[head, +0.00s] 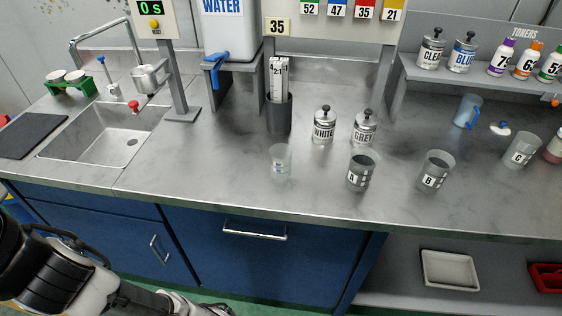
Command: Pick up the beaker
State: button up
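A clear, pale, see-through beaker (281,162) stands upright on the grey counter, near its front edge and left of the cup marked A. It looks empty, with faint markings on its side. My arm enters at the bottom left, in front of the blue cabinets and below the counter top. Its far end (200,306) is cut by the bottom edge of the picture, well apart from the beaker. I cannot make out the fingertips or whether they hold anything.
Grey cups marked A (361,172) and B (435,172) stand right of the beaker. Behind are the WHITE (323,127) and GREY (364,129) canisters and a dark holder (279,116) with a white scale strip. A sink (105,135) lies left. Counter left of the beaker is clear.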

aim_at(280, 153)
jog(key=k+j+z, duration=0.15)
jog(key=j+z, duration=0.15)
jog(key=z, duration=0.15)
jog(key=k+j+z, duration=0.2)
jog(key=z, duration=0.25)
jog(key=j, duration=0.1)
